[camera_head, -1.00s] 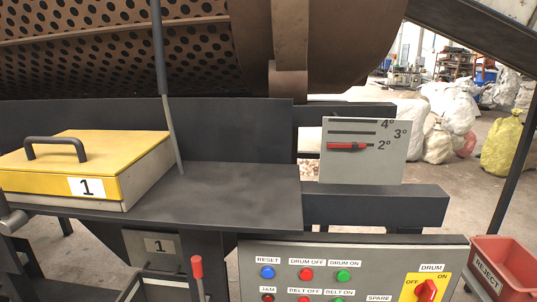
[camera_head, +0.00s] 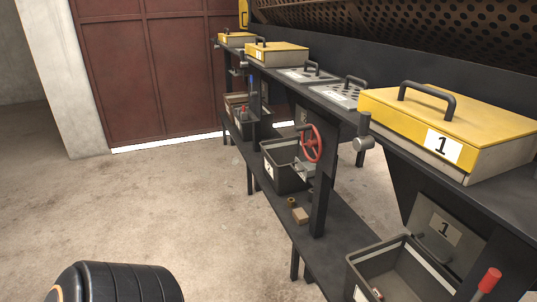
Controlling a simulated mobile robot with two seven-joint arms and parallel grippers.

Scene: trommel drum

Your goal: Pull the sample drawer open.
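I cannot pick out with certainty a sample drawer in the head view. A yellow-lidded box (camera_head: 450,105) marked 1, with a black bar handle on top, stands on the dark upper shelf at the right; its lid looks shut. Under it is a grey plate (camera_head: 444,232) also marked 1. A grey cylindrical knob (camera_head: 363,144) sits at the shelf's front edge. A red handwheel (camera_head: 312,143) is mounted below the shelf near the middle. Neither of my grippers is in view.
A red-knobbed lever (camera_head: 489,280) is at bottom right. The concrete floor (camera_head: 180,210) left of the frame is open, back to the brown door (camera_head: 150,70).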

